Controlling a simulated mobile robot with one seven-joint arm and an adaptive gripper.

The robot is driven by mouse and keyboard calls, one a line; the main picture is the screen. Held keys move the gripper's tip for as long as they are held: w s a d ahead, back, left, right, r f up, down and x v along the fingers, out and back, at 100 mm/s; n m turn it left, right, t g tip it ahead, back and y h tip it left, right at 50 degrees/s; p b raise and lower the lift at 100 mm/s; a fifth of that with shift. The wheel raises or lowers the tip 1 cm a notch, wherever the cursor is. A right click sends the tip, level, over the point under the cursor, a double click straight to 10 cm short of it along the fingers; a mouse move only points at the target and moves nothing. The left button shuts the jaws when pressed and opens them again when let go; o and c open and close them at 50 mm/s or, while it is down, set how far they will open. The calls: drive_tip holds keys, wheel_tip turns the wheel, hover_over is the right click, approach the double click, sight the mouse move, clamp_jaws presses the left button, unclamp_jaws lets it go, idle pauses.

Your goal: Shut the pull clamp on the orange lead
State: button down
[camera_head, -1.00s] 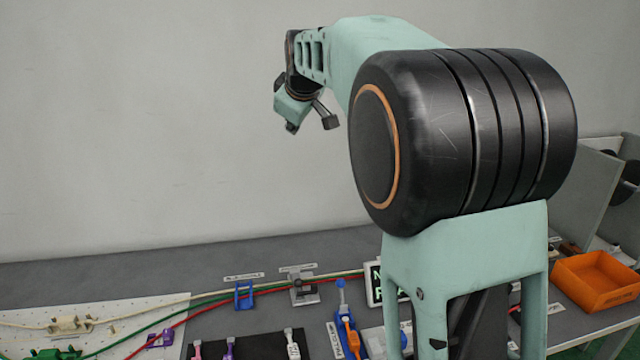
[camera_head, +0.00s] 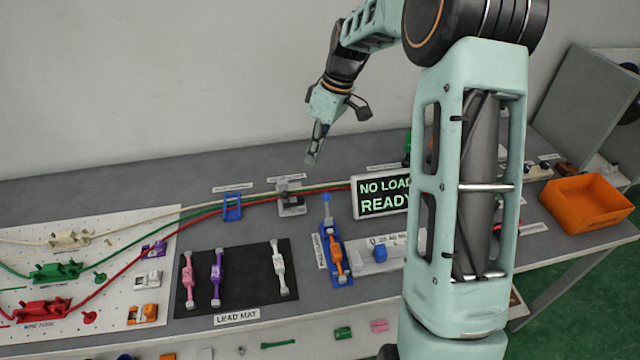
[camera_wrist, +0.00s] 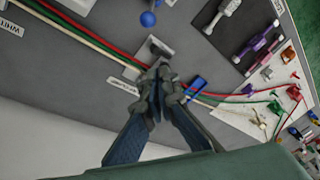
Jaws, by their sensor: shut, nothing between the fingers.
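The pull clamp (camera_head: 347,281) is a blue fixture on the grey bench, right of the lead mat. Its blue arm ends in a round knob (camera_head: 326,197) at the far end; whether the arm stands up or leans back is hard to tell. The orange lead (camera_head: 337,257) lies lengthwise in the clamp. In the wrist view the knob (camera_wrist: 148,19) shows at the top edge, and the clamp body is out of frame. My gripper (camera_head: 311,162) is shut and empty, pointing down above the bench, behind and slightly left of the knob. Its fingertips (camera_wrist: 158,70) come together in the wrist view.
A grey cable clamp (camera_head: 291,200) and a blue cable holder (camera_head: 232,207) stand left of the knob, with cables through them. A display reading "NO LOAD READY" (camera_head: 379,196) stands to the right. The lead mat (camera_head: 252,270) holds several leads. An orange bin (camera_head: 586,204) is far right.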

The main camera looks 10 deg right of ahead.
sight(327, 208)
drive_tip(key=x, duration=1)
drive_tip(key=shift+p, duration=0.3)
drive_tip(key=s+d, duration=0.2)
drive_tip(key=d, duration=0.1)
drive_tip(key=shift+s+d+r+p, duration=0.1)
drive_tip(key=shift+d+r+p, duration=0.1)
drive_tip(key=shift+p, duration=0.2)
drive_tip(key=shift+b, duration=0.45)
